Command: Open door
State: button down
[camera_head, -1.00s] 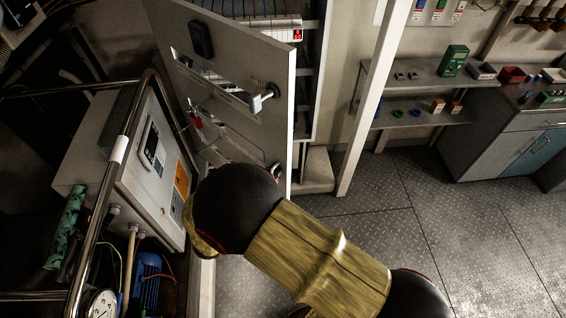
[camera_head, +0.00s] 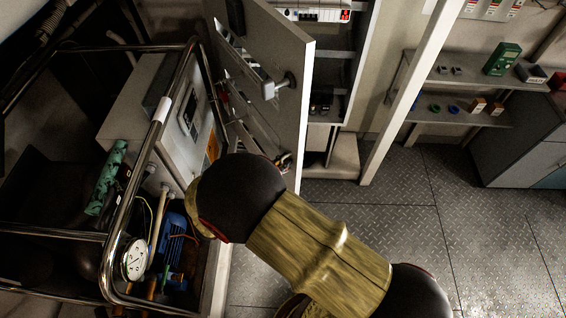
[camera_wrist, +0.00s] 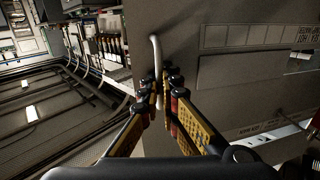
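The grey cabinet door (camera_head: 287,130) stands ajar in the head view, its free edge apart from the frame and the cabinet's inside showing to the right. A silver latch-like fitting (camera_head: 284,84) juts from its face. In the wrist view the door (camera_wrist: 215,75) fills the middle and right, with a pale curved handle (camera_wrist: 155,52) on it. My gripper (camera_wrist: 162,88) has its yellow-black fingers drawn close together around the handle's lower part, which runs between the tips. In the head view my arm hides the gripper.
A chrome-railed frame with a pressure gauge (camera_head: 135,258) and a blue motor (camera_head: 172,240) stands close on the left. A grey control box (camera_head: 185,125) is beside the door. Shelves (camera_head: 460,110) are at the right. The plate floor (camera_head: 420,220) is clear.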

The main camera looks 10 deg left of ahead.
jog(key=c, duration=2.3)
grip_release()
jog(key=shift+c, duration=0.2)
jog(key=shift+s, duration=0.1)
jog(key=v, duration=1.2)
